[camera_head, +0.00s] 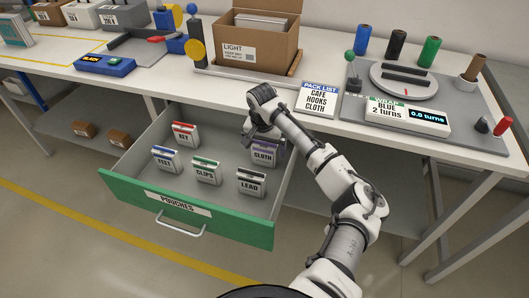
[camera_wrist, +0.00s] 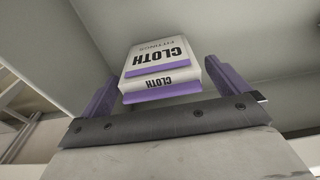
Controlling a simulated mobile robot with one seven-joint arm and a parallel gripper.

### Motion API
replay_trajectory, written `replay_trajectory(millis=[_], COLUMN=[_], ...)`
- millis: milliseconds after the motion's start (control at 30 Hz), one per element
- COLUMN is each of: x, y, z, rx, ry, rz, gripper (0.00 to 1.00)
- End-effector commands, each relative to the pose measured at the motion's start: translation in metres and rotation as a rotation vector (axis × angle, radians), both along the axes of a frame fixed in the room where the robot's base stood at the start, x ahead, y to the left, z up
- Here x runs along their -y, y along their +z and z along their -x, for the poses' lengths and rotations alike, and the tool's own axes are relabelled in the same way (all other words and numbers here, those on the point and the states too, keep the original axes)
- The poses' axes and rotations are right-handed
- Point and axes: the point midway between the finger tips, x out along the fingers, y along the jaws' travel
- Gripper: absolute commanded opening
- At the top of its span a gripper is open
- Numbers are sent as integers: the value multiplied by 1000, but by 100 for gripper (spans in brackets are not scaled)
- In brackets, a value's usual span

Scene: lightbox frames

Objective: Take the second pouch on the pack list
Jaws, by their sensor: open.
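The pack list (camera_head: 317,98) on the bench reads CAFE, HOOKS, CLOTH from top to bottom, so its second line is HOOKS. The open drawer (camera_head: 225,222) holds pouches lettered KEY (camera_head: 185,135), FEET (camera_head: 165,160), CLIPS (camera_head: 206,172), LEAD (camera_head: 251,183) and CLOTH (camera_head: 264,155). I can read HOOKS on none of them. My gripper (camera_head: 258,138) is at the back right of the drawer, by the CLOTH pouch. In the wrist view my gripper (camera_wrist: 162,82) is open, its purple fingers either side of the purple-and-white CLOTH pouch (camera_wrist: 160,60). Contact cannot be told.
My arm hides part of the drawer's right side. A cardboard box (camera_head: 254,45) marked LIGHT stands on the bench behind. A turntable (camera_head: 404,82) and a sign (camera_head: 407,115) reading BLUE 2 turns are at the right.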

Motion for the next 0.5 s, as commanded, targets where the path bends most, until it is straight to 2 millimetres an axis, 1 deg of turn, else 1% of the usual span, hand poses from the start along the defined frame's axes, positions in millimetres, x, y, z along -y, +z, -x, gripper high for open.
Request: replay_trajectory(millis=[100,200,433,500], x=[1,1,1,1], y=[-15,-22,-24,-24], z=[-2,-2,-3,-3], rx=[-1,-1,0,0], ry=[-1,-1,-1,-1], rz=[1,0,0,0], gripper=[100,100,100,91])
